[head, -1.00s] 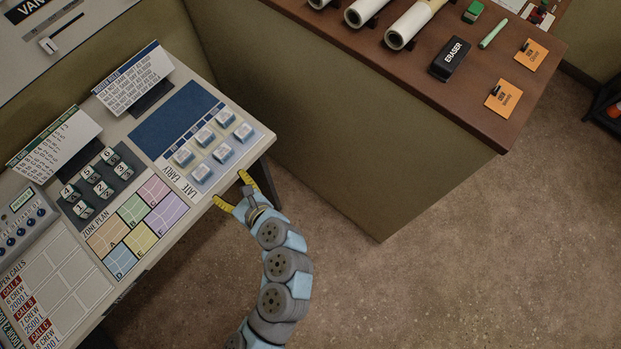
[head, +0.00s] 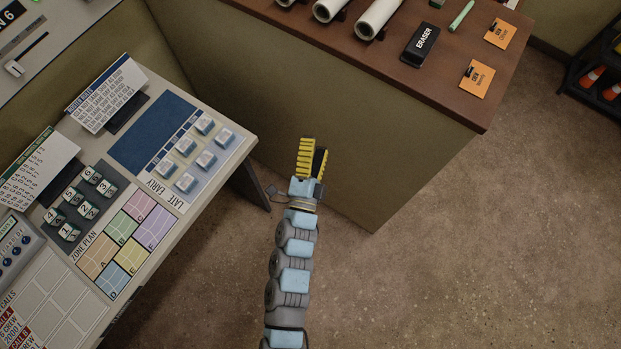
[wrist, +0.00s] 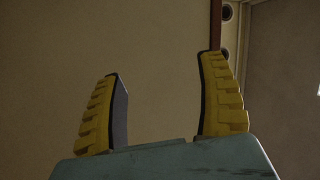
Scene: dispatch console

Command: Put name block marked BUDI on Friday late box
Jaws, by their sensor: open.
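The early and late roster board (head: 163,191) lies on the desk at the left in the head view. Several pale blue-white name blocks (head: 187,146) stand on its grid in two rows; the names on them are too small to read, so I cannot tell which is BUDI. I cannot make out which box is Friday late. My gripper (head: 312,158) is to the right of the board, off the desk edge and in front of the brown-topped cabinet. In the wrist view its yellow fingers (wrist: 160,100) are apart with nothing between them.
Numbered blocks (head: 80,206) and the coloured zone plan (head: 122,238) are left of the board. A rules card (head: 108,92) stands behind it. The cabinet (head: 330,120) blocks the far side; its top holds an eraser (head: 420,44) and orange cards (head: 477,78). Open floor (head: 450,260) lies right.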

